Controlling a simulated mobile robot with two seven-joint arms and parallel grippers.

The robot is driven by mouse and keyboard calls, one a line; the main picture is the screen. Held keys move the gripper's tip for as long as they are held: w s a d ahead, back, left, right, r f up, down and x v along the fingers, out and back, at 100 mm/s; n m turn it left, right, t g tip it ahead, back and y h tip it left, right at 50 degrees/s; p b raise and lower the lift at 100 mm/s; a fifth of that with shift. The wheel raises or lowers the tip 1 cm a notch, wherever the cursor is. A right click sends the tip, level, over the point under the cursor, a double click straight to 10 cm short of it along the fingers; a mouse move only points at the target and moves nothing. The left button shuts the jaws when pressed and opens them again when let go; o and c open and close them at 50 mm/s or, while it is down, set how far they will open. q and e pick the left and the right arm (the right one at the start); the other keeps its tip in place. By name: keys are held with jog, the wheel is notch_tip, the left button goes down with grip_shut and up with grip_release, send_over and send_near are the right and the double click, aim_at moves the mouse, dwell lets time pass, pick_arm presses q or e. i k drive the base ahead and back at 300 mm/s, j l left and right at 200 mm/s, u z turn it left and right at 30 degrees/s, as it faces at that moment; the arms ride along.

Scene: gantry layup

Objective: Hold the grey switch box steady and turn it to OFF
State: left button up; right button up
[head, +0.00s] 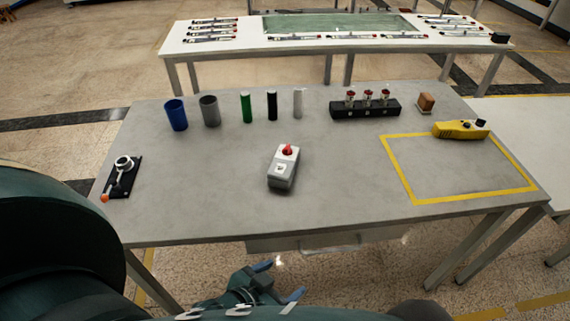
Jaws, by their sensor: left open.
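The grey switch box (281,178) stands near the middle of the grey table, with a light top face and a red knob (288,149) on it. A small dark mark shows on a white label on its near side, too small to read. My left gripper (283,279) is below the table's front edge, at the bottom of the view. Its two blue-tipped fingers are apart with nothing between them. It is well short of the box and not touching it. My right gripper is not in view.
The grey table (222,211) is clear around the box. A black device with an orange knob (122,176) sits at left; a blue cup (176,114), grey cup (210,110) and cylinders stand behind. A black rack (365,109), and a yellow tool (459,130) by a yellow-taped square, are at right.

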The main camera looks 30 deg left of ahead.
aim_at(287, 151)
jog(key=l+u, duration=0.2)
jog(key=u, duration=0.2)
jog(key=l+u, duration=0.2)
jog(key=u, duration=0.25)
jog(key=k+l+u, duration=0.15)
jog(key=u, duration=0.25)
